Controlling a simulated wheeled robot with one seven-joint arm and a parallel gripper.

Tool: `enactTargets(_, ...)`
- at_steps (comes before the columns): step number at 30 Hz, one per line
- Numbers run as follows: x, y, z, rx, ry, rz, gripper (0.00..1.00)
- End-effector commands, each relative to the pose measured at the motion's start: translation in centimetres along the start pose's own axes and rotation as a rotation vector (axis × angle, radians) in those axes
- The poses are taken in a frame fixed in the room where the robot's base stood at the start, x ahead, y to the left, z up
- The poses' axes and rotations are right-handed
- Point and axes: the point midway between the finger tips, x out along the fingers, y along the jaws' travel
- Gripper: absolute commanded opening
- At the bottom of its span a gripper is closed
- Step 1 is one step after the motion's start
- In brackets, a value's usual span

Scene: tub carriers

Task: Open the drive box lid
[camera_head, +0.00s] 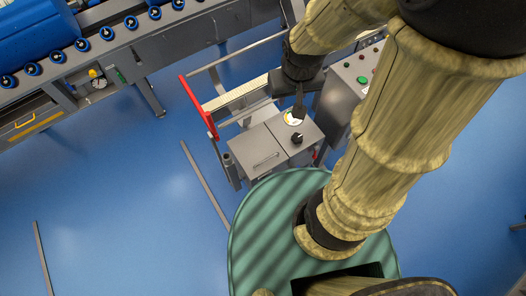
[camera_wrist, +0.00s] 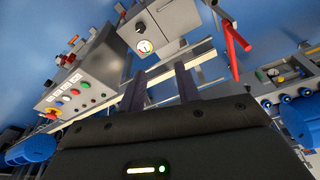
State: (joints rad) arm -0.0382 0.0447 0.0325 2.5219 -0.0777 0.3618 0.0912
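The grey drive box (camera_head: 258,150) stands on the carrier beside my base, in the middle of the head view. Its flat lid with a bar handle (camera_head: 266,161) looks closed. To its right, the same grey top carries a round gauge (camera_head: 293,118) and a black knob (camera_head: 297,138). In the wrist view the gauge (camera_wrist: 144,46) shows on a grey box (camera_wrist: 168,22) beyond the fingers. My gripper (camera_head: 298,112) hangs above the gauge side, apart from the lid handle. In the wrist view its two fingers (camera_wrist: 160,78) are spread with nothing between them.
A control box with buttons (camera_head: 352,82) stands right of the drive box; it also shows in the wrist view (camera_wrist: 88,84). A red upright handle (camera_head: 197,105) rises at the left. A conveyor with blue tubs (camera_head: 38,35) runs along the back left. Blue floor at left is mostly clear.

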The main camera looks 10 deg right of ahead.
Motion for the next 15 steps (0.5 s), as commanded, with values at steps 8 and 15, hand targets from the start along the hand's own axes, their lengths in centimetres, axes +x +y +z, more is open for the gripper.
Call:
enactTargets(8, 7.0, -1.0, -0.6, -0.32, -0.068, -0.013, 0.32)
enactTargets(15, 12.5, -2.0, -1.2, -0.648, -0.137, -0.045, 0.32)
